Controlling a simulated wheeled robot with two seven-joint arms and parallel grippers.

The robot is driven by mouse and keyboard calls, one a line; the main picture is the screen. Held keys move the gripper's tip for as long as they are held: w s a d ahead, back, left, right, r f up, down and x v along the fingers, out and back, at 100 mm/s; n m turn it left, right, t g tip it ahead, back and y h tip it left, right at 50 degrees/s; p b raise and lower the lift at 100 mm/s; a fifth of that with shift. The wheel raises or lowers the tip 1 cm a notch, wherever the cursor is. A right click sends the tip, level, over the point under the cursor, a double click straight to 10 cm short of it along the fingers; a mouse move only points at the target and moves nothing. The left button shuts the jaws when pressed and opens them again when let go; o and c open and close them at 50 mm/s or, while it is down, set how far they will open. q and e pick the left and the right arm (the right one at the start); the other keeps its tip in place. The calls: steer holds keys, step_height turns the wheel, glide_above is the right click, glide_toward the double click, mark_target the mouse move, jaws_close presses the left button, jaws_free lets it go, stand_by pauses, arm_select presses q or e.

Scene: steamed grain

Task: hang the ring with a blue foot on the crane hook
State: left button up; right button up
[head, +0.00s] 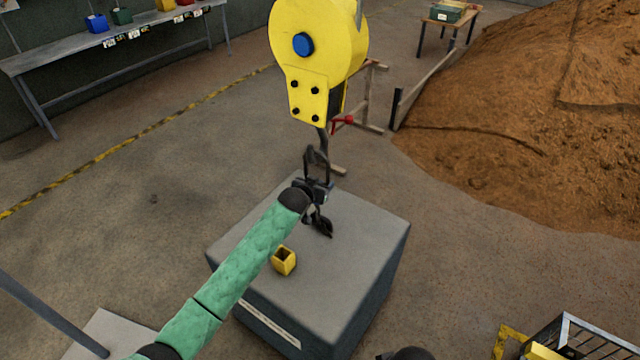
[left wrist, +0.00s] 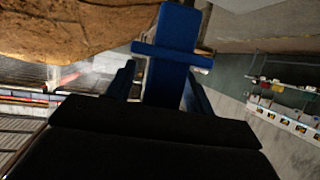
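The crane's yellow hook block (head: 318,45) hangs at the top centre of the head view, with the dark hook (head: 322,140) below it. My left gripper (head: 314,188) is just under the hook, above the grey box. A dark upright ring (head: 316,160) rises from the gripper and overlaps the hook's lower end; I cannot tell whether it is around the hook or in front of it. In the left wrist view, the blue foot (left wrist: 168,75) sits between the dark fingers, which appear shut on it.
A grey box (head: 345,240) stands under the hook, with a small yellow open-topped holder (head: 284,261) on it. A dirt mound (head: 540,130) fills the right side. A bench (head: 60,55) with coloured bins stands at back left. A metal-framed crate (head: 575,340) is at lower right.

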arm_select(q)
steer(key=shift+s+a, duration=0.15)
steer(key=shift+s, duration=0.15)
steer(key=b+v, duration=0.1)
steer(key=v, duration=0.6)
arm_select(e)
steer(key=shift+w+a+f+t, duration=0.15)
steer(key=shift+w+a+f, duration=0.05)
steer(key=shift+a+f, duration=0.25)
steer(key=shift+w+a+f+t, duration=0.15)
steer(key=shift+a+f, duration=0.2)
steer(key=shift+f, duration=0.05)
